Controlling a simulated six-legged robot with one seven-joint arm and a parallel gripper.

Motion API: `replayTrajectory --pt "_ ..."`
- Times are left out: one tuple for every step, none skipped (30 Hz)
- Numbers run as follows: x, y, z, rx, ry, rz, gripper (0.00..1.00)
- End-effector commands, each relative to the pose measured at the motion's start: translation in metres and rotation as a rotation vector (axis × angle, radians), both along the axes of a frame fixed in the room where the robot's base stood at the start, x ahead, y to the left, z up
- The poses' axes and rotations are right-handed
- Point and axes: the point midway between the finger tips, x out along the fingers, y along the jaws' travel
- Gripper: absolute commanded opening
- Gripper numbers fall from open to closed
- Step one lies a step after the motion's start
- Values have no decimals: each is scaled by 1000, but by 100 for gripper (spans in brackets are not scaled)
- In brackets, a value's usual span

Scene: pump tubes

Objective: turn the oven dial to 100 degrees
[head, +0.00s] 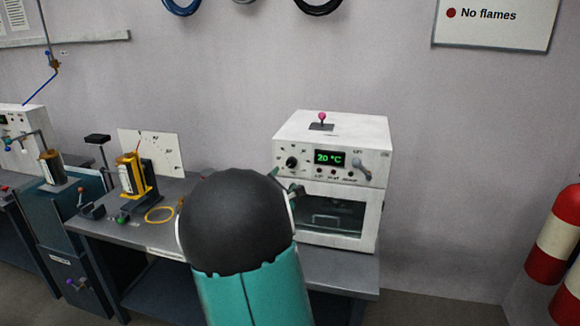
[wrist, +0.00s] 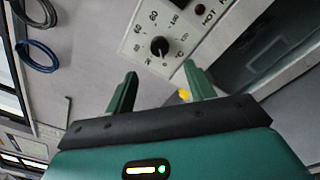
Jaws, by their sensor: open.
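The white oven (head: 331,122) stands on the grey bench, with its display (head: 329,158) reading 20 °C. Its black dial (head: 291,163) is at the left of the front panel. In the wrist view the dial (wrist: 159,46) sits on a numbered scale plate, with a pale mark on the knob's lower side. My gripper (wrist: 160,70) is open, its two green fingers apart with nothing between them. The dial appears just beyond the fingertips, between their lines, not visibly touched. In the head view my arm hides most of my gripper (head: 286,180); only bits of the fingers show.
The glass door (head: 325,213) is below. Left on the bench are a yellow pump stand (head: 137,178) and yellow ring (head: 159,215). Fire extinguishers (head: 555,235) stand far right.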

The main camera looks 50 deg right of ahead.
Motion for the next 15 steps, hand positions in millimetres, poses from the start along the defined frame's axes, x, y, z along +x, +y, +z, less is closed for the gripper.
replayTrajectory --pt "4 -10 0 -2 0 -3 54" --pt "6 -15 -1 0 2 -2 54" --pt "10 -23 0 -1 1 -2 54" --pt "13 -28 -1 0 1 -1 54" --pt "16 -33 -1 0 0 0 54" --pt "20 -40 0 0 0 0 54" --pt "22 -46 -1 0 0 0 54" --pt "24 -51 -1 0 0 0 54" --pt "28 -58 -1 1 0 1 54" --pt "30 -63 -1 1 -1 1 54" --pt "33 -68 0 1 -1 1 54" --pt "35 -74 -1 2 0 0 54" --pt "37 -78 -1 3 -1 1 54" --pt "40 -81 0 2 -1 1 54" --pt "42 -86 -1 2 -1 1 54"
